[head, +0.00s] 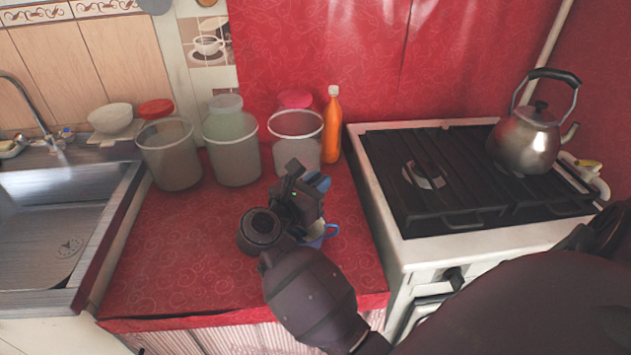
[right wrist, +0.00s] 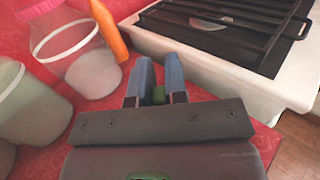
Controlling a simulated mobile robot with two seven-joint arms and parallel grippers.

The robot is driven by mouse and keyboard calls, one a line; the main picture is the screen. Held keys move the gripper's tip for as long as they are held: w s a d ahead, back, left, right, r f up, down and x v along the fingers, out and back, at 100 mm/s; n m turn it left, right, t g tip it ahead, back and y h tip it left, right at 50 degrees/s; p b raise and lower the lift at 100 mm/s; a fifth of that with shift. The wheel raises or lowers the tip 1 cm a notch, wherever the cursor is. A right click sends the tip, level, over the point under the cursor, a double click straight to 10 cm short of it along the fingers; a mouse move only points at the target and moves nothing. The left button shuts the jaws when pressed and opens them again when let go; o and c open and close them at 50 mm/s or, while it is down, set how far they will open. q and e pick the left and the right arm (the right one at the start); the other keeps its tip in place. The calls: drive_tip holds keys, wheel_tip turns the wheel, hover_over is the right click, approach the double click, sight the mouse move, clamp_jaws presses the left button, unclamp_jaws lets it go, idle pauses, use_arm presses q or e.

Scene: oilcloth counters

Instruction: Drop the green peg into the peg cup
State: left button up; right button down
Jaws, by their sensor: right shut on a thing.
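My right gripper (head: 317,182) reaches over the red counter from the lower right. In the right wrist view its two blue-grey fingers (right wrist: 160,72) are shut on the green peg (right wrist: 158,95), which shows as a short green piece between them near their base. The peg is hidden in the head view. A blue cup with a handle (head: 332,231) shows partly behind my right gripper and wrist, which hide most of it. I cannot tell whether it is the peg cup. My left gripper is not in view.
Several translucent tubs (head: 234,160) and an orange bottle (head: 332,128) stand along the back of the red counter (head: 180,265). A stove (head: 440,180) with a kettle (head: 525,138) is on the right, a sink (head: 50,220) on the left. The counter's front left is clear.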

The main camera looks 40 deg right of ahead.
wheel_tip(320, 180, down, 4)
drive_tip(key=shift+f+b, duration=0.1)
drive_tip(key=shift+b, duration=0.7)
drive_tip(key=shift+f, duration=0.6)
drive_tip(key=c, duration=1.1)
unclamp_jaws()
drive_tip(key=shift+a, duration=0.1)
